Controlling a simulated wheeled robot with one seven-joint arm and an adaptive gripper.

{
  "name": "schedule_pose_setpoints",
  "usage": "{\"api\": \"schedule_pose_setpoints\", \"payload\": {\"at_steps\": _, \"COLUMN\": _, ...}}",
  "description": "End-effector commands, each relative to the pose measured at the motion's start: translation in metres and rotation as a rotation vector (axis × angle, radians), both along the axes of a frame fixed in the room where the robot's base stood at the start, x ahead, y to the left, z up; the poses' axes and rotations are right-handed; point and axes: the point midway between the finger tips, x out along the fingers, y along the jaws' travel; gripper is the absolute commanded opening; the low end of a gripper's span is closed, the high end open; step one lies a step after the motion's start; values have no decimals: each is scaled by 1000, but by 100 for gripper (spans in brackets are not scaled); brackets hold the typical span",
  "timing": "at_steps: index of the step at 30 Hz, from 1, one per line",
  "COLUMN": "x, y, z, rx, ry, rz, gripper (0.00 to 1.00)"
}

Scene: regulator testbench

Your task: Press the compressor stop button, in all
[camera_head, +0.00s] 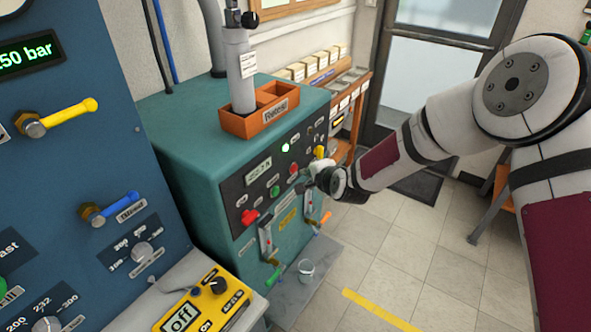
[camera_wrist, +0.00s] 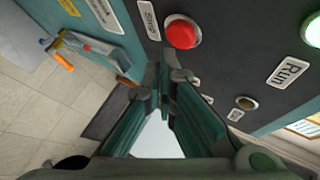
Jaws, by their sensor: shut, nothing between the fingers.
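The stop button is a round red button (camera_wrist: 181,33) on the dark panel in the wrist view, with a label reading Stop (camera_wrist: 148,18) beside it. It also shows as a small red button (camera_head: 293,168) in the head view, on the front of the teal compressor cabinet (camera_head: 185,130). My gripper (camera_wrist: 165,72) is shut and empty, its fingertips close to the panel just below the red button in the wrist picture. In the head view my gripper (camera_head: 309,174) is right beside the button. I cannot tell whether the tips touch the panel.
A lit green lamp (camera_head: 285,147), a green button (camera_head: 275,190), a red knob (camera_head: 250,217) and a yellow knob (camera_head: 319,152) share the panel. An orange tray (camera_head: 262,122) sits on the cabinet. A metal cup (camera_head: 306,268) stands below. The tiled floor at right is mostly clear.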

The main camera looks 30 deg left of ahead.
Motion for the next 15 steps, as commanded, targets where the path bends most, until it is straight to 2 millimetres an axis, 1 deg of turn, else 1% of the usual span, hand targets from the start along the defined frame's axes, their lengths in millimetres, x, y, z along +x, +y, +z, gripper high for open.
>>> {"api": "schedule_pose_setpoints", "payload": {"at_steps": 6, "x": 0, "y": 1, "z": 0, "rx": 0, "ry": 0, "rz": 0, "gripper": 0}}
{"api": "schedule_pose_setpoints", "payload": {"at_steps": 15, "x": 1, "y": 9, "z": 0, "rx": -1, "ry": -1, "rz": 1, "gripper": 0}}
